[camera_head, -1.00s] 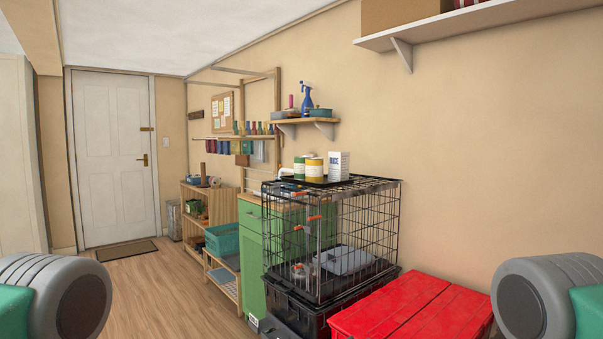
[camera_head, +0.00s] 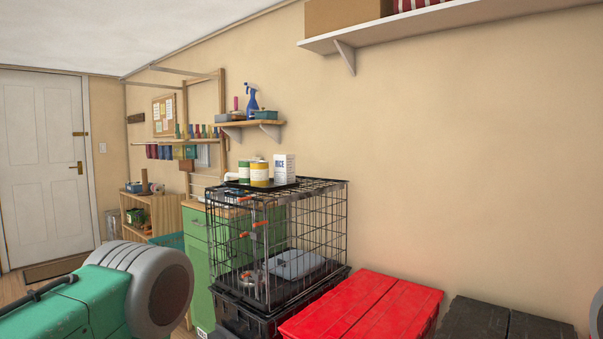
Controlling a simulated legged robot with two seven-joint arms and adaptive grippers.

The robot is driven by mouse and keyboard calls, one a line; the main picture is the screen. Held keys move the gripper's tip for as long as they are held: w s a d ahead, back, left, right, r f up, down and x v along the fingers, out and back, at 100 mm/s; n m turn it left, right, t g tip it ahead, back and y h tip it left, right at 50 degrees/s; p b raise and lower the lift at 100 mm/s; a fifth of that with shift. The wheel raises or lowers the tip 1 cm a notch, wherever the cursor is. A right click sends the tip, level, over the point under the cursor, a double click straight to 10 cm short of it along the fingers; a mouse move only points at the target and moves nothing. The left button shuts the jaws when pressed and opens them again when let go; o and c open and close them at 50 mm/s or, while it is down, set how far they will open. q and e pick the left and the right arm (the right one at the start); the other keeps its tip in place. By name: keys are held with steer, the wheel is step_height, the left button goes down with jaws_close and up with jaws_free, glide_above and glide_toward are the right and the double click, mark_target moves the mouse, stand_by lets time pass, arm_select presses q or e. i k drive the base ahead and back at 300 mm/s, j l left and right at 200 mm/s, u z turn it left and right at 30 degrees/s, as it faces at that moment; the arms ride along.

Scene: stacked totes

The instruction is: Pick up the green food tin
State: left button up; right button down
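A tin with a green band (camera_head: 244,174) stands upright on a black tray (camera_head: 284,186) on top of the wire cage. A tin with a yellow band (camera_head: 260,174) stands close at its right and partly in front of it. A white rice box (camera_head: 285,168) stands right of the yellow tin. Neither gripper shows. Only an upper part of my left arm is in view at lower left, well apart from the tins, and a sliver of my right arm at the right edge.
The black wire cage (camera_head: 320,212) stands on a black tote (camera_head: 240,318). Red totes (camera_head: 365,308) and dark totes (camera_head: 505,330) lie to its right. A green cabinet (camera_head: 196,260) is at its left. A wall shelf (camera_head: 250,124) hangs above the tins.

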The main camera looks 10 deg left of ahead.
mark_target(244, 165)
steer(key=i+j+z, duration=0.3)
steer(key=j, duration=0.35)
steer(key=j+z, duration=0.35)
steer(key=j, duration=0.3)
steer(key=i+j+z, duration=0.15)
steer(key=j+z, duration=0.15)
steer(key=j, duration=0.4)
